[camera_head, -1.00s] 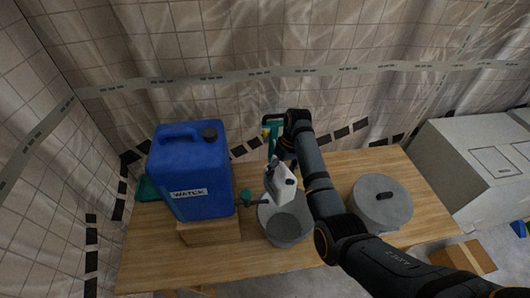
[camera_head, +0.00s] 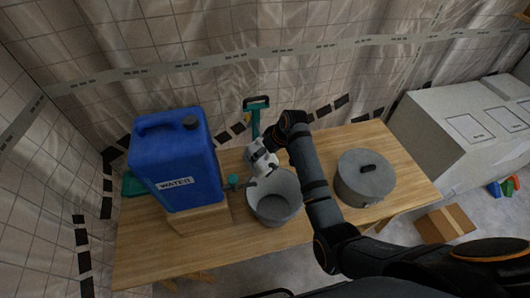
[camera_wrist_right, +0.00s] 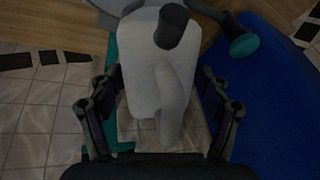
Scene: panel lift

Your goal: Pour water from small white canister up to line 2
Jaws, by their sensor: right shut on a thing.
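The small white canister (camera_head: 262,160) is in my right gripper (camera_head: 264,148), tilted over the rear left rim of the grey bucket (camera_head: 275,213). In the right wrist view, the canister (camera_wrist_right: 145,70) with its dark cap or spout end (camera_wrist_right: 171,24) lies between the two fingers of the right gripper (camera_wrist_right: 160,112), which is shut on it. Part of the bucket's rim shows beyond it. I cannot make out a water stream, a water level or line 2 in the bucket. My left gripper does not show.
A big blue water canister (camera_head: 176,163) stands on a wooden block (camera_head: 200,221) at the left of the wooden table (camera_head: 335,243). A lidded grey pot (camera_head: 364,177) stands to the right. A teal-handled tool (camera_head: 256,112) is behind the bucket. White boxes (camera_head: 460,140) stand right of the table.

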